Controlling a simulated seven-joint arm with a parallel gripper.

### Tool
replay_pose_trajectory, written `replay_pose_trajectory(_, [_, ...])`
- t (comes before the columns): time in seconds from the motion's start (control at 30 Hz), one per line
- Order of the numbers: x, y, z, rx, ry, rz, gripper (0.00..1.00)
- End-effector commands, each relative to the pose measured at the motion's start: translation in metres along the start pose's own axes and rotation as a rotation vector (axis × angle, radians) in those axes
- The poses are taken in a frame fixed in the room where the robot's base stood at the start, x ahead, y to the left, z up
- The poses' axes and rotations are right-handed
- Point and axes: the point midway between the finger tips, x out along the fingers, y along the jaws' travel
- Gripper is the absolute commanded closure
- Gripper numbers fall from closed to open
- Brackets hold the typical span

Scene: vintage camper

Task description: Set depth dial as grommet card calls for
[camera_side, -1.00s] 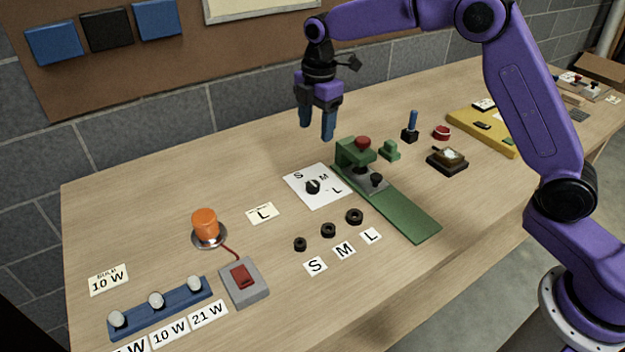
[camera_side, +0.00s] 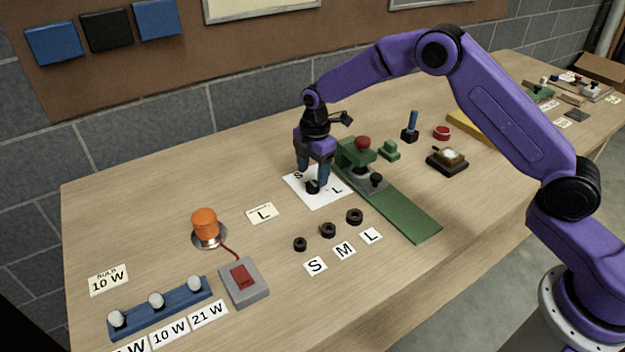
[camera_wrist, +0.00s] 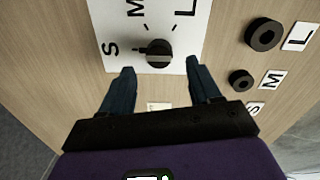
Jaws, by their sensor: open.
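The depth dial (camera_side: 312,187) is a black knob on a white plate (camera_side: 325,202) marked S, M and L. In the wrist view the dial (camera_wrist: 158,53) shows whole, and its pointer seems to face left, toward the S. The grommet card (camera_side: 262,213) lies left of the plate and reads L; only a sliver of a card (camera_wrist: 158,106) shows between my fingers in the wrist view. My gripper (camera_side: 313,180) points down just over the dial. Its open fingers (camera_wrist: 160,68) stand apart, one to each side of the knob in the wrist view, with nothing held.
A green press (camera_side: 357,158) stands close right of the plate. Several black grommets (camera_side: 328,230) lie in front with S, M and L labels. An orange lamp (camera_side: 205,224) and a switch box (camera_side: 243,282) stand at the left. The table behind the card is clear.

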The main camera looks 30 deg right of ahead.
Motion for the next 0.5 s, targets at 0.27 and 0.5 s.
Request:
replay_pose_trajectory(0.27, [0.032,0.0,0.0,0.0,0.0,0.0,0.38])
replay_pose_trajectory(0.5, [0.037,0.0,0.0,0.0,0.0,0.001,0.38])
